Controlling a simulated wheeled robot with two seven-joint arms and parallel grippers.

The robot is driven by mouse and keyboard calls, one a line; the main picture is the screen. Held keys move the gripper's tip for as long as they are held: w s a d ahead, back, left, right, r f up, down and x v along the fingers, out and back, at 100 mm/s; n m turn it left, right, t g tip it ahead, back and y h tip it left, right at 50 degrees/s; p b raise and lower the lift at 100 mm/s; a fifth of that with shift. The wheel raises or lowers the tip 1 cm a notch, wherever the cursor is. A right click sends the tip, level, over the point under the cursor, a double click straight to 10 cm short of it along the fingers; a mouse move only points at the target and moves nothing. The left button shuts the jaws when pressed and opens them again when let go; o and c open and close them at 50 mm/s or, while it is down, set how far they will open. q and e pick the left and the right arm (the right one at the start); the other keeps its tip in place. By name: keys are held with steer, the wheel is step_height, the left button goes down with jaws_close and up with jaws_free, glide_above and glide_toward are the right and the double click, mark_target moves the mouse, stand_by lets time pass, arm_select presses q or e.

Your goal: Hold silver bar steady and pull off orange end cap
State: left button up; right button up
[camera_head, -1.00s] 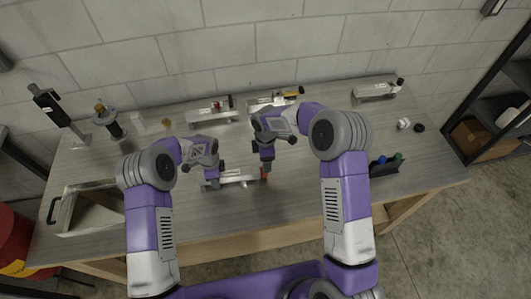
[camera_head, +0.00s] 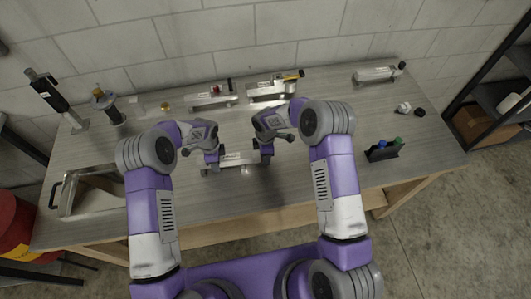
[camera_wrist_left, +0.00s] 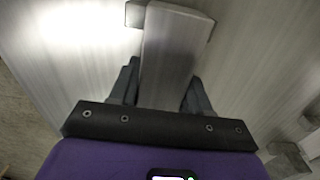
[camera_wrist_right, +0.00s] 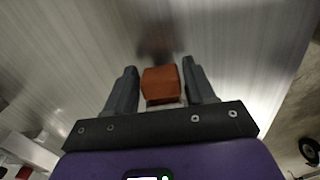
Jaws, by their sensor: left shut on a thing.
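The silver bar (camera_head: 235,168) lies on the table between my two grippers in the head view. In the left wrist view the bar (camera_wrist_left: 168,55) runs between the fingers. My left gripper (camera_head: 213,168) is shut on the bar near its left end. The orange end cap (camera_wrist_right: 161,84) shows between the fingers of my right gripper (camera_wrist_right: 158,75). The right fingers stand on either side of the cap with narrow gaps, so the gripper looks open. In the head view the right gripper (camera_head: 266,158) hides the cap. Whether the cap touches the bar cannot be told.
Silver bar assemblies (camera_head: 213,99) and (camera_head: 272,89) stand at the back, another (camera_head: 377,75) at back right. A tray (camera_head: 92,203) is at the left. A dark holder with coloured knobs (camera_head: 384,151) is at the right. The front table middle is clear.

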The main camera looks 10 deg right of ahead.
steer(key=c, duration=0.6)
steer(key=shift+d, duration=0.1)
steer(key=shift+c, duration=0.2)
steer(key=shift+d, duration=0.1)
steer(key=shift+s+d, duration=0.15)
steer(key=shift+d, duration=1.9)
steer(key=shift+r, duration=0.1)
step_height(320, 180, up, 9)
stand_by(0.4)
arm_select(q)
steer(key=o, duration=1.3)
